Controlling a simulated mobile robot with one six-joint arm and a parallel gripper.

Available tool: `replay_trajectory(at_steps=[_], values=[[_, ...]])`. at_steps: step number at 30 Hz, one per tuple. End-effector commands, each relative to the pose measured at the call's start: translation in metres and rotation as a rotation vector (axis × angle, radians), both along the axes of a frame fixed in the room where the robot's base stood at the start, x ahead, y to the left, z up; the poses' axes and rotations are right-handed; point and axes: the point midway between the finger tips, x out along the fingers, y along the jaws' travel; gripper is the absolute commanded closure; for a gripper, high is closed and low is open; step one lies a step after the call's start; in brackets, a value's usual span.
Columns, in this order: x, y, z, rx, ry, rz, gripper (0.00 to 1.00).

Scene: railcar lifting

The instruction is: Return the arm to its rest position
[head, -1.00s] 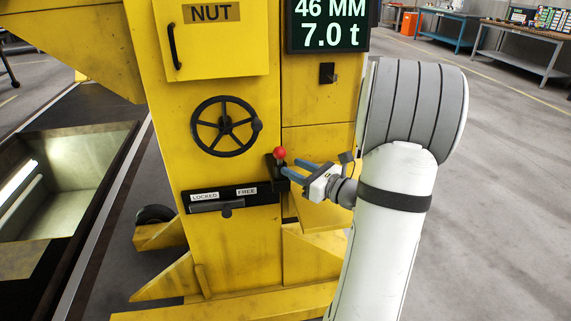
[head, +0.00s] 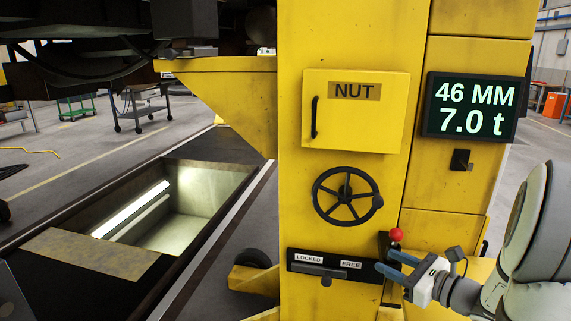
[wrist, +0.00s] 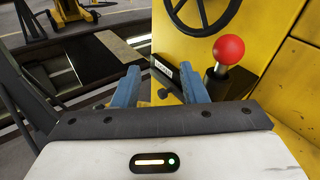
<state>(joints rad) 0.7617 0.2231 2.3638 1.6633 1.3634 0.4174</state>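My gripper (head: 391,263) is at the lower right of the head view, in front of the yellow lifting jack (head: 330,30). Its two blue fingers are spread apart with nothing between them, and they also show in the wrist view (wrist: 160,92). The fingers point toward the lever with a red knob (head: 396,235). In the wrist view the red knob (wrist: 228,50) stands just right of the right finger, apart from it. My white arm runs out of the right edge of the head view.
The jack carries a NUT door (head: 356,110), a black handwheel (head: 346,196), a LOCKED/FREE slot (head: 330,266) and a display (head: 475,107) reading 46 MM and 7.0 t. A lit pit (head: 190,205) lies in the floor at left. Dark railcar parts (head: 90,50) hang above.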

Motion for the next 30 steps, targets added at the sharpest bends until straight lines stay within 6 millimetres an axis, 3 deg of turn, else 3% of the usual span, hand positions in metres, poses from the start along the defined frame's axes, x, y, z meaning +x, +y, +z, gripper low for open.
replay_trajectory(at_steps=[1,4,6,10,14,18,24,30], values=[[-0.008,0.034,0.013,-0.095,0.005,0.118,0.61],[-0.037,0.091,0.018,-0.316,0.011,0.366,0.61],[-0.061,0.12,0.019,-0.48,-0.001,0.538,0.61],[-0.107,0.152,0.02,-0.796,-0.056,0.844,0.61],[-0.146,0.158,0.025,-1.126,-0.153,1.13,0.61],[-0.17,0.148,0.038,-1.474,-0.291,1.396,0.61],[-0.178,0.131,0.06,-1.828,-0.46,1.626,0.61],[-0.177,0.125,0.067,-1.934,-0.511,1.687,0.61]])
